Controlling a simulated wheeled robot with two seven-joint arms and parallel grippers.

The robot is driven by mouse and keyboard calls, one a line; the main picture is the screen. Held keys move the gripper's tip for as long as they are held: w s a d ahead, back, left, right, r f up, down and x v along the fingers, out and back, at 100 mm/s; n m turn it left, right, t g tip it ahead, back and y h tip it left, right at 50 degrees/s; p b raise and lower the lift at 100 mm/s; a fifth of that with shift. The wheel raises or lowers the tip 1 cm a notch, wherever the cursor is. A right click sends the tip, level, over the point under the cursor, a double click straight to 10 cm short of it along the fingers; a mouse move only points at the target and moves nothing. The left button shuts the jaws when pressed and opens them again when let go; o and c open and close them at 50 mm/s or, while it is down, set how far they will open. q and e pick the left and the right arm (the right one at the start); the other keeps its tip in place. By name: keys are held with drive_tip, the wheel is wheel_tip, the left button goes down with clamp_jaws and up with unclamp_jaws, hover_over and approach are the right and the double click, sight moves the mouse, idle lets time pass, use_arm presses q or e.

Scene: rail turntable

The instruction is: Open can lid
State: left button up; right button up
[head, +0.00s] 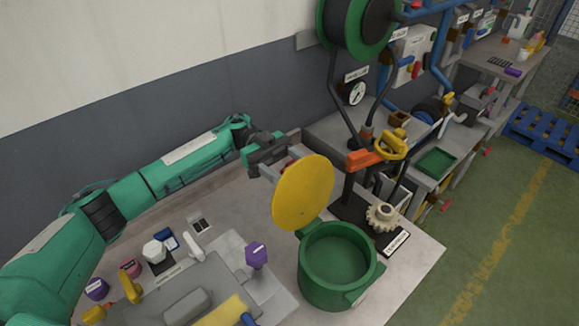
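The green can (338,268) stands on the workbench at the lower middle, and I see into its empty-looking inside. Its round yellow lid (303,192) is raised and stands nearly upright at the can's back left edge, so the mouth is uncovered. My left gripper (281,168) is just behind the upper left edge of the lid. The lid partly hides its fingertips, so I cannot tell whether they touch the lid or are apart. My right gripper is out of view.
A purple knob (257,255) stands left of the can. A beige gear (382,217) and an orange-and-yellow handled device (375,153) stand behind it to the right. Several small coloured knobs, a grey panel (175,290) and a white switch plate (200,225) occupy the left of the bench.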

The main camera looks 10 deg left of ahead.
use_arm(q)
drive_tip(key=shift+r, duration=0.1)
wheel_tip(320, 180, up, 20)
drive_tip(key=p, duration=1.3)
